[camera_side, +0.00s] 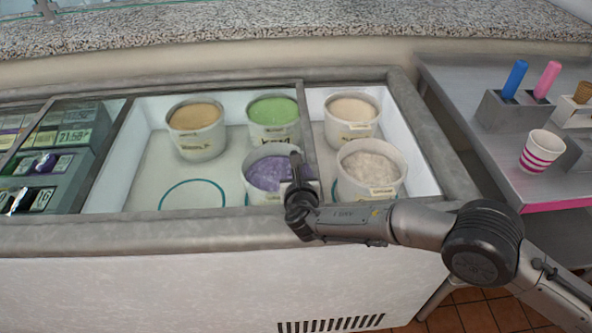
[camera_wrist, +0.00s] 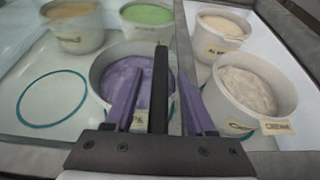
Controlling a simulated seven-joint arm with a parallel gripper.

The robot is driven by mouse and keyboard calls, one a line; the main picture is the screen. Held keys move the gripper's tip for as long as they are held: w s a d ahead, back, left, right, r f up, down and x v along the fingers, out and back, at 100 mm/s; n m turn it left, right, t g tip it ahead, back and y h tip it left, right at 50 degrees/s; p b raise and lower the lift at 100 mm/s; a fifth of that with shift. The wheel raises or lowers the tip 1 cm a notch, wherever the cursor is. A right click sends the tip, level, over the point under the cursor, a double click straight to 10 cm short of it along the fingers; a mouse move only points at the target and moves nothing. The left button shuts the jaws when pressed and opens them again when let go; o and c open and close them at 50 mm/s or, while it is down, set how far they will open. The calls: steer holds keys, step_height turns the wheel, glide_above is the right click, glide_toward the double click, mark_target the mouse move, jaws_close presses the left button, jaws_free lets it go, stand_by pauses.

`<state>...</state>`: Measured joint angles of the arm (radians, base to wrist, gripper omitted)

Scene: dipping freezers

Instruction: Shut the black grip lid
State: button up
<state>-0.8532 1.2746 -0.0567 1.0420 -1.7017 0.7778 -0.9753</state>
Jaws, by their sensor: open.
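The black grip (camera_wrist: 160,88) is a dark upright bar in the middle of the wrist view. It stands between the two fingers of my gripper (camera_wrist: 160,70), which are spread on either side of it; I cannot tell whether either finger touches it. In the side view, my gripper (camera_side: 299,188) is low over the freezer's front part, beside a grey frame bar (camera_side: 307,125). A dark upright piece (camera_side: 296,160) shows above it, either grip or finger. The lid's glass is hard to make out, and the grip's lower end is hidden by my gripper.
Tubs of tan (camera_side: 196,125), green (camera_side: 273,115), purple (camera_side: 262,172), cream (camera_side: 350,113) and whitish (camera_side: 370,170) ice cream stand in the freezer. A teal ring (camera_side: 192,194) marks an empty spot. A side table (camera_side: 480,115) at right holds a striped cup (camera_side: 541,150).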

jaws_close()
stand_by(1.3)
